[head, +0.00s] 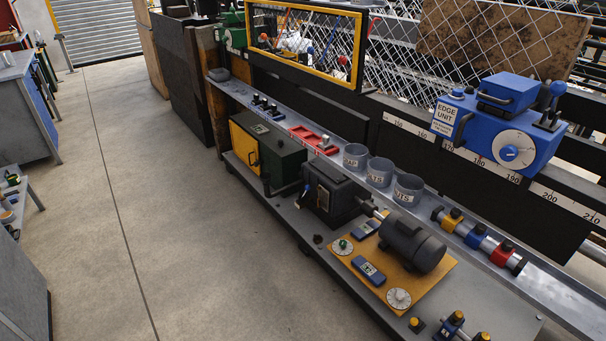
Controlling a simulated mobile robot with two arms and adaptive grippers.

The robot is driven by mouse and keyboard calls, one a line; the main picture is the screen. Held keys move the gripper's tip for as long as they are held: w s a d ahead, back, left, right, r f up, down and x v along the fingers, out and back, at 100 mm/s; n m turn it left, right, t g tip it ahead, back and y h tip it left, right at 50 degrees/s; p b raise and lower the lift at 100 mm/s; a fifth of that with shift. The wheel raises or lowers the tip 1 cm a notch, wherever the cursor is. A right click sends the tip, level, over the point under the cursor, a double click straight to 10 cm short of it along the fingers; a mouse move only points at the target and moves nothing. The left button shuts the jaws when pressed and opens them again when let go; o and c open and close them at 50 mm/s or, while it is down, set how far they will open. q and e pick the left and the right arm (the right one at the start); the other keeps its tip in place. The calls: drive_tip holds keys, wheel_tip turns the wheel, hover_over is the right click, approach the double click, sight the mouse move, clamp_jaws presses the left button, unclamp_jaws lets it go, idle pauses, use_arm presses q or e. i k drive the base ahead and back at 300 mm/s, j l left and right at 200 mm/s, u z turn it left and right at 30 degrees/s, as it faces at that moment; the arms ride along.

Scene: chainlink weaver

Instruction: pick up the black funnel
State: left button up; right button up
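I cannot pick out a black funnel with certainty. A small dark object (318,239) sits on the grey machine base left of the yellow plate, too small to tell its shape. Another dark upright piece (266,184) stands against the front of the green and yellow box; I cannot tell what it is. Neither of my grippers shows in the head view.
The grey machine base (285,212) carries a black gearbox (332,190), a motor (412,245) and a yellow plate (345,262). Several grey cups (408,190) stand on the rail shelf behind. A blue edge unit (505,130) is at right.

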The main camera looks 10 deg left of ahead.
sight(265, 177)
drive_tip(key=i+j+z, duration=0.3)
drive_tip(key=i+j, duration=0.2)
drive_tip(key=j, duration=0.15)
drive_tip(key=i+j+z, duration=0.3)
drive_tip(key=i+j, duration=0.15)
drive_tip(key=j, duration=0.3)
